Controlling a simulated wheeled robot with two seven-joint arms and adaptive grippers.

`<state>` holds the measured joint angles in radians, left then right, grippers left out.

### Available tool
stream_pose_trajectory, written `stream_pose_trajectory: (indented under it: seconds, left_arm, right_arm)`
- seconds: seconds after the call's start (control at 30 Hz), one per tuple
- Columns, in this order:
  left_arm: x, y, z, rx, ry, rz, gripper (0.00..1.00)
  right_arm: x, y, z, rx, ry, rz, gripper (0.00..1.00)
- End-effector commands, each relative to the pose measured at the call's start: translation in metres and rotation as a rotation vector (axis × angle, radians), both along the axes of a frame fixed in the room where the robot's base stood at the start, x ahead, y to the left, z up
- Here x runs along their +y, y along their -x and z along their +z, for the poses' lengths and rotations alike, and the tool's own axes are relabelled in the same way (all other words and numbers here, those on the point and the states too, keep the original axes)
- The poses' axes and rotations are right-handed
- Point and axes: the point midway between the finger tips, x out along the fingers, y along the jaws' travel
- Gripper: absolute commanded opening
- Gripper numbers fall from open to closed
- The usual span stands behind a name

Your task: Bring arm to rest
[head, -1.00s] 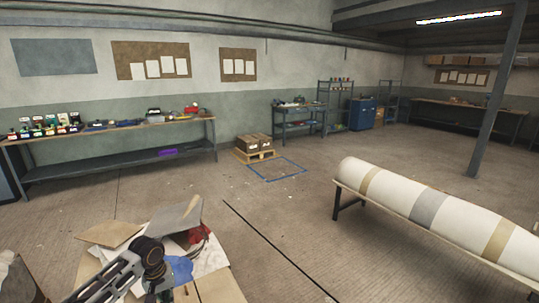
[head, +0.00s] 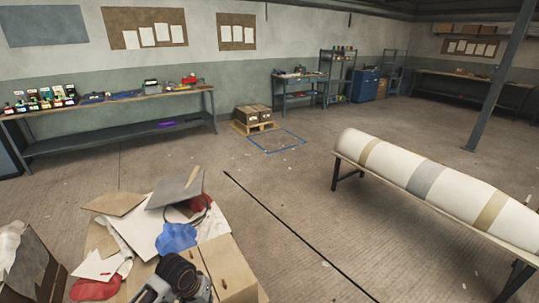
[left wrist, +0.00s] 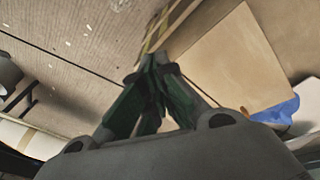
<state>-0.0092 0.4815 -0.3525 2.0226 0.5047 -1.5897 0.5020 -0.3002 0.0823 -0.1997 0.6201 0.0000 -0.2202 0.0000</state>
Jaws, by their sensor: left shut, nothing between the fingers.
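My left gripper (left wrist: 155,62) is in the left wrist view, with its dark fingers together at the tips and nothing between them. It points out over the floor beside a heap of cardboard and scraps. In the head view, a dark and grey part of my left arm (head: 178,280) shows at the bottom edge, in front of the heap; I cannot make out the fingers there. My right arm and gripper are in neither view.
The scrap heap has a cardboard box (head: 228,268), a blue cloth (head: 177,238) and red pieces. A dark open box (head: 35,268) stands at left. A long white roll (head: 440,185) lies on a stand at right.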

Motion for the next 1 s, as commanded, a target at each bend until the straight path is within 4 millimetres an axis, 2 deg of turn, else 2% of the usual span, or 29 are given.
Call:
stream_pose_trajectory:
  seconds: [0.23,0.43,0.8,1.0]
  left_arm:
    - [-0.015,0.032,0.004,-0.052,0.001,-0.067,0.00]
    - [-0.017,0.055,0.011,-0.093,-0.015,-0.102,0.00]
    - [0.000,0.097,0.027,-0.143,-0.081,-0.127,0.00]
    - [0.011,0.109,0.033,-0.152,-0.112,-0.128,0.00]
  right_arm:
    - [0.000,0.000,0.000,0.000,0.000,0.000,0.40]
    - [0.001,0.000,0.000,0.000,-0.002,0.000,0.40]
    - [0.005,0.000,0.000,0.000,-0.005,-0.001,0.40]
    - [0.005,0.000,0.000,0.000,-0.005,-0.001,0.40]
